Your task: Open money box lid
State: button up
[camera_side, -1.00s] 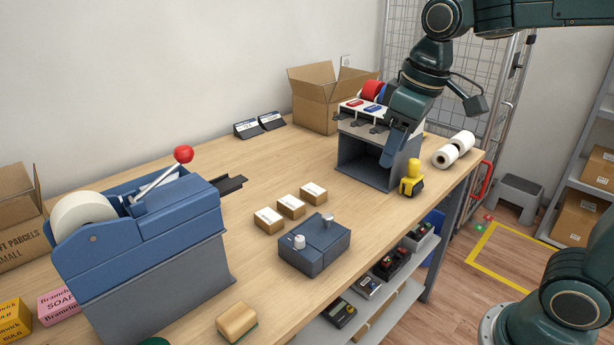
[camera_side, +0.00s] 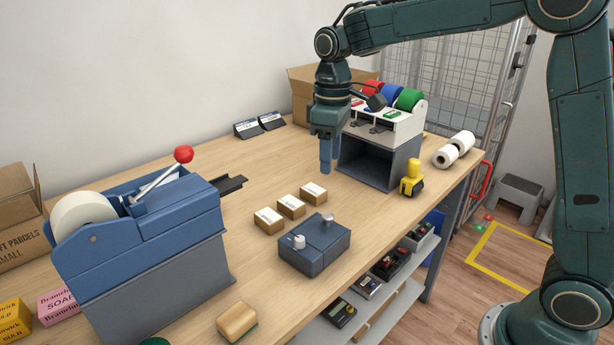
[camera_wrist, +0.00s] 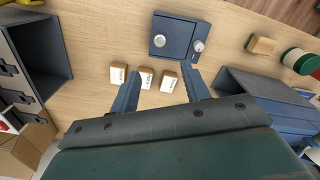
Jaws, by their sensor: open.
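The money box (camera_side: 314,250) is a small dark blue box on the wooden counter in the side view. Its lid is closed, with a pale round knob (camera_side: 299,242) and a grey knob (camera_side: 328,220) on top. It also shows ahead of my fingers in the wrist view (camera_wrist: 176,47). My gripper (camera_side: 326,168) points down above the counter, behind the box and apart from it. In the wrist view its two blue fingers (camera_wrist: 163,92) are spread apart with nothing held between them.
Three small parcels (camera_side: 291,206) lie just behind the box. A blue tape machine (camera_side: 140,240) stands at left and a roll dispenser (camera_side: 380,150) at the back right. Counter right of the box is clear.

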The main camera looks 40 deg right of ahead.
aim_at(328, 215)
jog(key=shift+f, duration=0.1)
notch_tip(328, 215, down, 14)
jog(key=shift+r, duration=0.15)
dwell(0.6)
jog(key=shift+c, duration=0.2)
jog(key=shift+d, duration=0.1)
grip_shut()
